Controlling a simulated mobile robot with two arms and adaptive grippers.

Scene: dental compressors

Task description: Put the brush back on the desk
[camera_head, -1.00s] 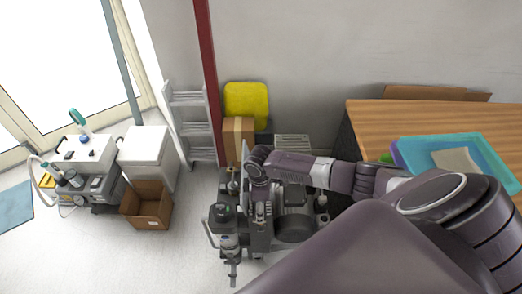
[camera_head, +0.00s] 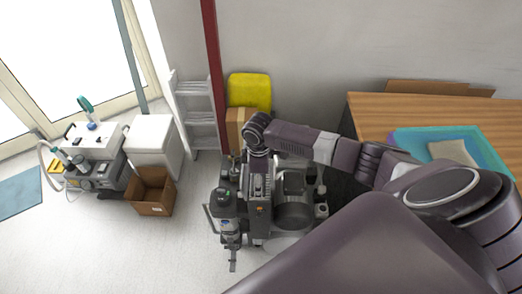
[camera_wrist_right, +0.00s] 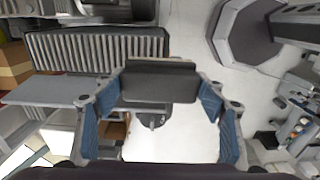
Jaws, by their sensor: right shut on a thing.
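My right gripper (camera_wrist_right: 160,100) shows in the right wrist view, its blue-padded fingers closed around a dark, blocky thing (camera_wrist_right: 160,84), which I take to be the brush. Its bristles cannot be made out. In the head view my right arm reaches in from the right, and the right gripper (camera_head: 257,160) points down over the grey compressor machine (camera_head: 290,213). The brush cannot be told apart there. The desk (camera_head: 385,106) has a wooden top and stands at the right, partly hidden by my arm. My left gripper is not in view.
A teal tray (camera_head: 487,150) with a beige item lies on the desk. A cardboard box (camera_head: 152,192), white cabinet (camera_head: 151,146) and equipment trolley (camera_head: 96,145) stand left. A grey ladder (camera_head: 195,115) and yellow container (camera_head: 250,92) are by the wall. Floor at front left is clear.

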